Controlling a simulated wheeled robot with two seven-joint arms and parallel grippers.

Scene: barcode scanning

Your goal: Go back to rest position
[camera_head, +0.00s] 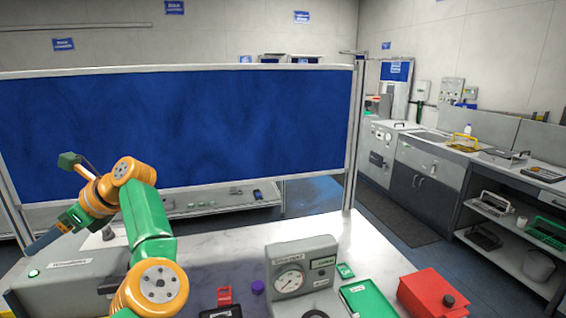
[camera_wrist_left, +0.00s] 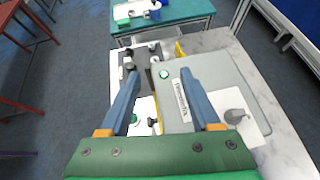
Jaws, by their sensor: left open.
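My left gripper (camera_wrist_left: 158,98) is open and empty, its two blue-grey fingers spread apart in the left wrist view. In the head view my left arm, green and orange, comes in from the lower left, and the gripper (camera_head: 35,247) is over the left end of the table. Below it is a grey machine (camera_head: 70,285) with a label and a green button; the machine (camera_wrist_left: 225,75) also shows in the wrist view. I cannot tell the exact height of the gripper above it. My right gripper is not in view.
A blue partition (camera_head: 180,125) stands behind the table. The table's middle back is mostly clear.

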